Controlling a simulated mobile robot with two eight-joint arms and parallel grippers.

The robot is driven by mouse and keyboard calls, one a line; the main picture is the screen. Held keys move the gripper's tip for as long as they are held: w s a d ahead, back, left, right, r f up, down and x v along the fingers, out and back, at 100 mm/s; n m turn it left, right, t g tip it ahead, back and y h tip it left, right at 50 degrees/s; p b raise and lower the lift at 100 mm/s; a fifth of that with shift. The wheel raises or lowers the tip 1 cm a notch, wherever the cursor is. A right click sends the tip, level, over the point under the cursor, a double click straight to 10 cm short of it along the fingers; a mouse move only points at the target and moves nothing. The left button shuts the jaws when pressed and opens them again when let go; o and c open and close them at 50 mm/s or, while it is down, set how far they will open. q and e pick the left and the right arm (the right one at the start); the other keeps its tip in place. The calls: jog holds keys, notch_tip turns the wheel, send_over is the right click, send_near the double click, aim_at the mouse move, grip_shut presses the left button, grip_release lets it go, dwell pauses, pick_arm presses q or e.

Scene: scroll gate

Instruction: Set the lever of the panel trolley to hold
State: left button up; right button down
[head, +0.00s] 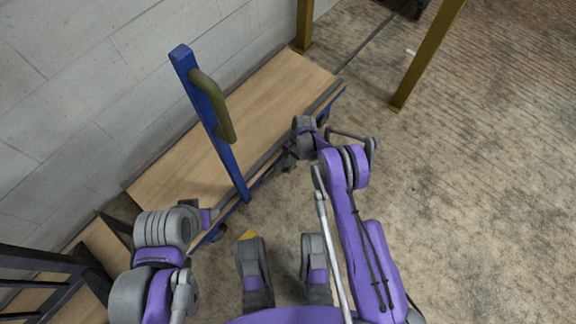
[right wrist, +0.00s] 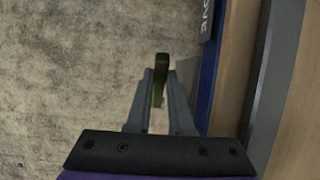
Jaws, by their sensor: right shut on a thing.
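The panel trolley (head: 262,100) is a low wooden deck with blue edging, a tall blue post and an olive handle (head: 212,105) on that post. It stands along the block wall. My right gripper (head: 288,160) is low at the trolley's blue side edge. In the right wrist view the fingers of my right gripper (right wrist: 160,100) are shut on a thin olive lever (right wrist: 159,78). A grey plate (right wrist: 205,20) beside it bears partly cut-off letters that read "OVE". The lever is too small and covered to make out in the head view. The left gripper's fingers do not show.
A grey block wall (head: 80,80) runs behind the trolley. Yellow-brown posts (head: 428,52) stand at the back right. A dark frame with wooden boards (head: 100,245) is at the lower left. Bare floor (head: 475,190) lies open on the right.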

dwell(0.4)
jog(key=shift+w+d+r+g+y, duration=0.25)
jog(key=shift+w+d+g+y, duration=0.2)
jog(key=shift+g+y, duration=0.05)
jog(key=c, duration=1.1)
grip_release()
jog(key=shift+r, duration=0.1)
jog(key=p+v, duration=0.2)
jog(key=v, duration=0.8)
jog(key=shift+w+d+r, duration=0.1)
jog(key=shift+r, duration=0.2)
